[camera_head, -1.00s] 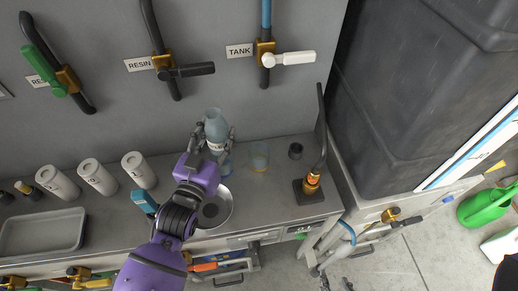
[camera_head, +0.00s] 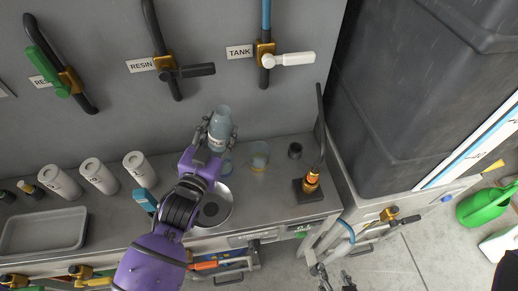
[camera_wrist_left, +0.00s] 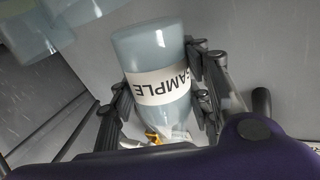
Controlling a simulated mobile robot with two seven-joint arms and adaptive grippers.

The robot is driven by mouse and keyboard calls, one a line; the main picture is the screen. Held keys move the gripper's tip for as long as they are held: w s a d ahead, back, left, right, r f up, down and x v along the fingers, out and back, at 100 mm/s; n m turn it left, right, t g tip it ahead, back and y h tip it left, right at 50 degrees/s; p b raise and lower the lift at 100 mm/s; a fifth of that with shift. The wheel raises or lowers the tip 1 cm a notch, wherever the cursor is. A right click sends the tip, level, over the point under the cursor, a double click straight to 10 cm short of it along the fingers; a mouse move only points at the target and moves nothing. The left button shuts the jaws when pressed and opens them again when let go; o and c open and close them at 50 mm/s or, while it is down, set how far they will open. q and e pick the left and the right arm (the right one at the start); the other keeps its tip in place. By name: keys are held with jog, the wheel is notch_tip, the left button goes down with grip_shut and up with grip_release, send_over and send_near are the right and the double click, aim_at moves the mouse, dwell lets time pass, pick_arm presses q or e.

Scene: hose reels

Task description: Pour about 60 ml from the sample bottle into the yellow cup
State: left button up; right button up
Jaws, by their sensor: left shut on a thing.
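The sample bottle (camera_head: 219,124) is blue-grey and translucent; its white SAMPLE label also shows in the left wrist view (camera_wrist_left: 162,87). My left gripper (camera_head: 216,136) is shut around the bottle and holds it above the bench, left of a clear cup with a yellowish tint (camera_head: 260,156), which looks like the yellow cup. The bottle leans slightly in the head view; no stream shows. A bluish cup (camera_head: 227,166) stands below the bottle, partly hidden by the gripper. My right gripper (camera_head: 334,281) is empty at the bottom edge, its fingers apart.
A small dark cup (camera_head: 295,150) and a brass-fitted pipe stand (camera_head: 311,182) are to the right. A round metal dish (camera_head: 213,205) lies beside my left arm. White canisters (camera_head: 97,174) and a grey tray (camera_head: 43,231) are left. Valve pipes line the wall behind.

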pick_arm(q)
jog(key=shift+d+m+g, duration=0.3)
jog(key=shift+d+m, duration=0.1)
jog(key=shift+m, duration=0.8)
jog(key=shift+d+m+y, duration=0.4)
jog(key=shift+d+m, duration=0.05)
jog(key=shift+m, duration=0.65)
jog(key=shift+a+f+m+g+b, duration=0.15)
jog(key=shift+m+g+b, duration=0.15)
jog(key=shift+m, duration=0.5)
jog(key=shift+a+f+m+y, duration=0.15)
jog(key=shift+f+m+y, duration=0.05)
jog(key=shift+m+y, duration=0.25)
jog(key=shift+a+m, duration=0.15)
jog(key=shift+m, duration=0.4)
jog(key=shift+a+f+m+y+b, duration=0.15)
jog(key=shift+m+y+b, duration=0.2)
jog(key=shift+m, duration=0.65)
pick_arm(e)
jog(key=shift+s+f, duration=0.45)
jog(key=shift+f, duration=0.4)
pick_arm(q)
jog(key=shift+m, duration=0.3)
jog(key=shift+d+p, duration=0.2)
jog(key=shift+p, duration=0.1)
pick_arm(e)
jog(key=shift+d+r, duration=0.1)
jog(key=shift+r, duration=0.2)
